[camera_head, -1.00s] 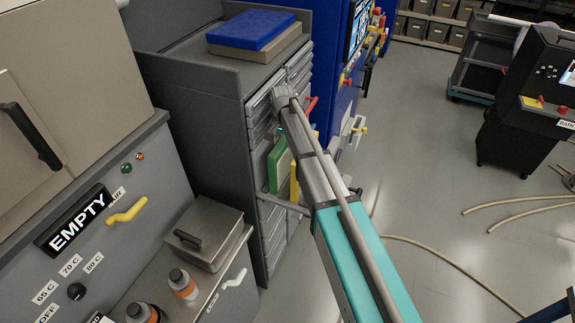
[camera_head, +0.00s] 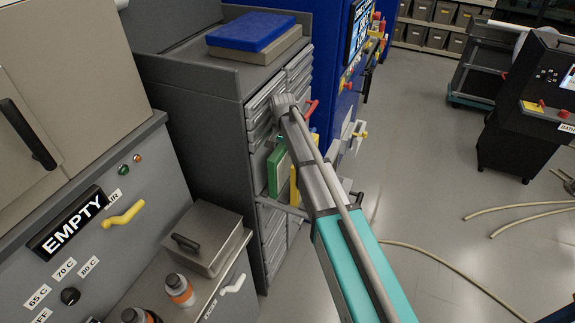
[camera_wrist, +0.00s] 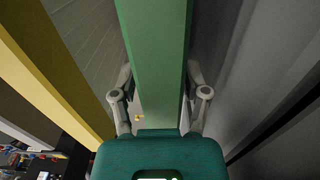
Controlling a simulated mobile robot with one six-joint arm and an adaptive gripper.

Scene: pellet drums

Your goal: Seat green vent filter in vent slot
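The green vent filter (camera_head: 277,171) is an upright flat panel at the front of the grey drawer cabinet. In the wrist view the filter (camera_wrist: 160,62) runs down the middle, between the two fingers of my gripper (camera_wrist: 160,80). The fingers lie close against both its faces and appear shut on it. In the head view my arm hides the gripper. I cannot make out the vent slot in either view.
A yellow panel (camera_head: 294,186) stands just right of the green filter; it also shows at left in the wrist view (camera_wrist: 62,75). A grey wall is close on the right there. A bar (camera_head: 283,208) crosses below the panels. A blue machine (camera_head: 331,65) stands behind.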

